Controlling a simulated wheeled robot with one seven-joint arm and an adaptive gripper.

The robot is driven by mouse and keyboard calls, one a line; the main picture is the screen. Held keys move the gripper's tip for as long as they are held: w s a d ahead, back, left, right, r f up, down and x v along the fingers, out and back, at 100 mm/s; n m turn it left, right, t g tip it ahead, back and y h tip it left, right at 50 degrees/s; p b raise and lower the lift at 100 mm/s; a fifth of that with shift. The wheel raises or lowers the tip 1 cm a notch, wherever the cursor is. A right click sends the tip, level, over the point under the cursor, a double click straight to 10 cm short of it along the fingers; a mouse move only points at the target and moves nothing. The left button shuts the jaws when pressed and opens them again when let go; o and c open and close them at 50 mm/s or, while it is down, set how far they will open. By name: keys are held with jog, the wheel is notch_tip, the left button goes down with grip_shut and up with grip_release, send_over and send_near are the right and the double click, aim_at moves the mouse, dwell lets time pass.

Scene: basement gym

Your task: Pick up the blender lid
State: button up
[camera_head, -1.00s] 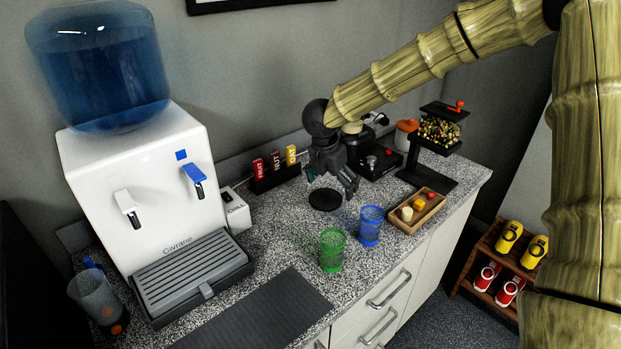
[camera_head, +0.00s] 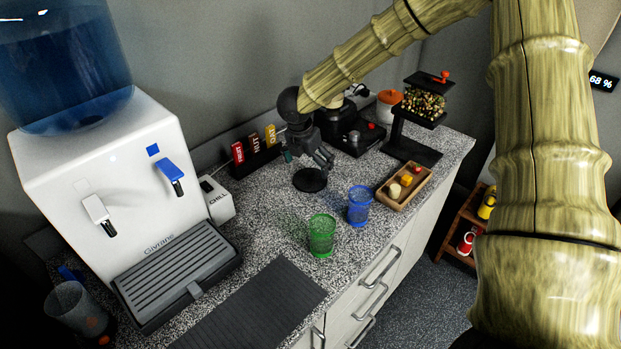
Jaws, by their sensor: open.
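The blender lid appears to be the flat black disc (camera_head: 310,181) lying on the speckled counter. My gripper (camera_head: 317,163) is just above the disc, pointing down toward it, with its fingers apart and nothing visible between them. I cannot tell whether a fingertip touches the disc. A dark blender base with a red knob (camera_head: 369,127) stands behind and right of my gripper, partly hidden by it.
A green cup (camera_head: 321,236) and a blue cup (camera_head: 359,206) stand in front of the disc. A wooden tray (camera_head: 385,201) and a black stand (camera_head: 412,153) are to the right. A bar rack (camera_head: 240,168) is behind left; a water dispenser (camera_head: 95,180) fills the left. A dark mat (camera_head: 250,315) lies in front.

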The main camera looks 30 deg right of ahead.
aim_at(311, 173)
jog(key=shift+f, duration=0.2)
jog(key=p+x, duration=0.1)
jog(key=x, duration=0.2)
jog(key=shift+w+a, duration=0.15)
jog(key=shift+w, duration=0.05)
jog(key=shift+f+p, duration=0.4)
jog(key=shift+f, duration=0.3)
jog(key=shift+s+r, duration=0.1)
jog(key=shift+s, duration=0.05)
jog(key=c, duration=1.4)
jog(key=shift+s, duration=0.1)
jog(key=c, duration=0.3)
